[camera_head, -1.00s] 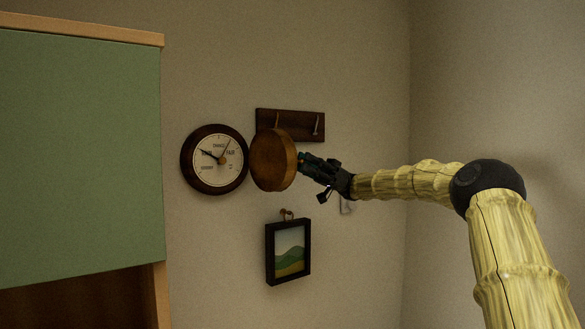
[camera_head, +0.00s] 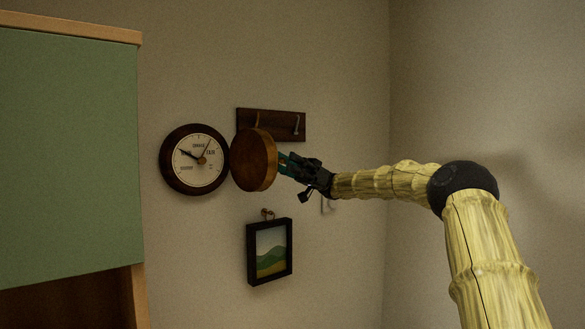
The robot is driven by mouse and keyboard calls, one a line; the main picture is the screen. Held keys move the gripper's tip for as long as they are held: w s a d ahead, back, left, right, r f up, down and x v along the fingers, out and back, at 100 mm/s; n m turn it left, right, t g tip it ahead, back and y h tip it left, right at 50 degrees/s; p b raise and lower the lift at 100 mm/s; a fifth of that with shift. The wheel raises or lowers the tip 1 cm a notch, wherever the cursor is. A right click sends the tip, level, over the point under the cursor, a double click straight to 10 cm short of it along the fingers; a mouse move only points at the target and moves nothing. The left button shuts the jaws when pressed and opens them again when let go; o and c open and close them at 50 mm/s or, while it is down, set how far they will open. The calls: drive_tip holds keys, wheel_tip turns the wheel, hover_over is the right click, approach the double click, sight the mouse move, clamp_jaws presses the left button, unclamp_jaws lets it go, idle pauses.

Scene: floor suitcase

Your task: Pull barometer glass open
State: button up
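The barometer (camera_head: 194,182) hangs on the wall left of centre. It has a dark round frame, a pale dial and dark hands. A round brown wooden disc (camera_head: 254,160) with a thick rim stands at an angle just right of it, its left edge at the barometer's right edge. I cannot tell whether this disc is the barometer's swung-out cover or a separate thing. My gripper (camera_head: 284,165), black with teal fingers, is right of the disc, its tips close to the disc's right rim. Contact and finger gap are too small to tell.
A dark hook rack (camera_head: 285,124) is on the wall behind and above the disc. A framed landscape picture (camera_head: 270,252) hangs below. A green-fronted cabinet (camera_head: 68,160) fills the left side. The wall to the right (camera_head: 480,90) is bare.

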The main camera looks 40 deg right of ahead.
drive_tip(key=v, duration=1.2)
idle(0.6)
drive_tip(key=shift+d, duration=0.1)
idle(0.5)
